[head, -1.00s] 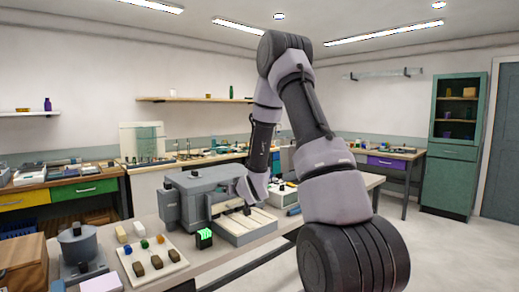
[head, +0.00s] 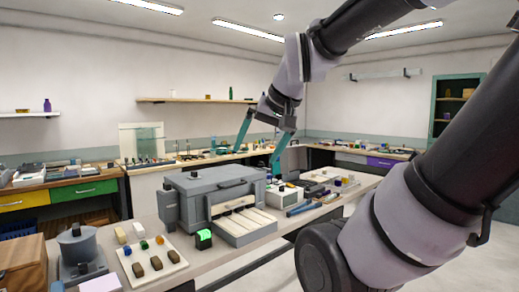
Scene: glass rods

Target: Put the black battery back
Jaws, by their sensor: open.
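A small black block with a bright green face (head: 204,239) stands on the bench in front of the grey machine. I cannot tell whether it is the black battery, and no other thing is clearly recognisable as one. The grey machine (head: 190,201) has an open front with several pale strips on its sloping bed (head: 245,228). My gripper (head: 257,162) is open, its two teal fingers wide apart, with nothing seen between them. It is in the air above and behind the machine's right end.
A pale board (head: 177,265) with brown blocks and coloured pieces lies at the front left, beside a grey round-topped device (head: 78,243) and a wooden box (head: 22,262). A white box (head: 284,197) and a blue bar (head: 304,208) lie right of the machine.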

